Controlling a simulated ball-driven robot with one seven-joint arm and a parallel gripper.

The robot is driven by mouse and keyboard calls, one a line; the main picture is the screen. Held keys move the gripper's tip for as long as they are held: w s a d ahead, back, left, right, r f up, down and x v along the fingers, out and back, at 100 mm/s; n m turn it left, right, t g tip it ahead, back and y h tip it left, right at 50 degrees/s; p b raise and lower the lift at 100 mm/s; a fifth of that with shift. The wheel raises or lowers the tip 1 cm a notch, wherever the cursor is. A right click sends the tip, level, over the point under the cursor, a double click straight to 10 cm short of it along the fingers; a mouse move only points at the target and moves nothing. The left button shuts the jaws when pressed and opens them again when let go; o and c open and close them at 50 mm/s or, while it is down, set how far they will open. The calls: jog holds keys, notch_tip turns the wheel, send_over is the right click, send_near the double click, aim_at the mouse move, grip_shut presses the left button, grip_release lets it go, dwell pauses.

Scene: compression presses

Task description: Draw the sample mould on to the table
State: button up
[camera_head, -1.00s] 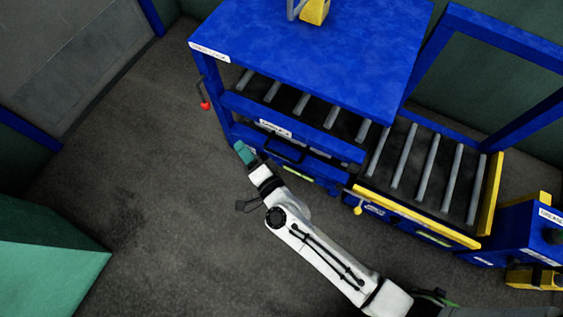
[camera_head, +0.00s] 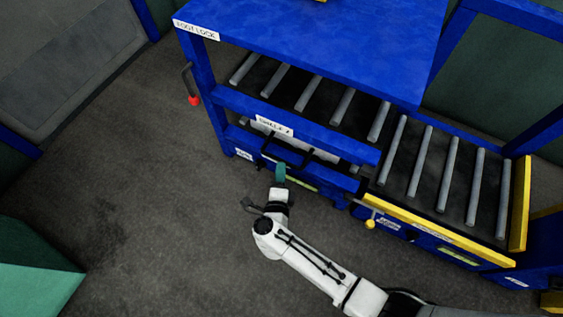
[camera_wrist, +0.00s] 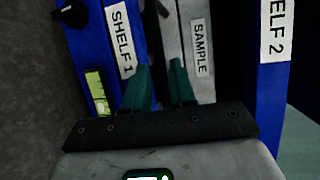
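The sample mould (camera_wrist: 202,88) is a grey block with a SAMPLE label, between the blue SHELF 1 and SHELF 2 bars in the wrist view. In the head view a black handle (camera_head: 284,149) stands out at the front between the shelves; the mould is mostly hidden there. Whether a finger touches the mould is unclear.
The blue press (camera_head: 320,40) has rollers under its top. A roller table (camera_head: 445,240) with yellow edges adjoins it at right, clear on top. A yellow knob (camera_head: 369,223) juts from its front corner. A red-ended lever (camera_head: 194,99) hangs at left. Floor is free at left.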

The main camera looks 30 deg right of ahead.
aim_at(282, 160)
jog(key=shift+b+x, duration=0.75)
jog(key=shift+x, duration=1.75)
jog(key=shift+c, duration=0.5)
grip_shut()
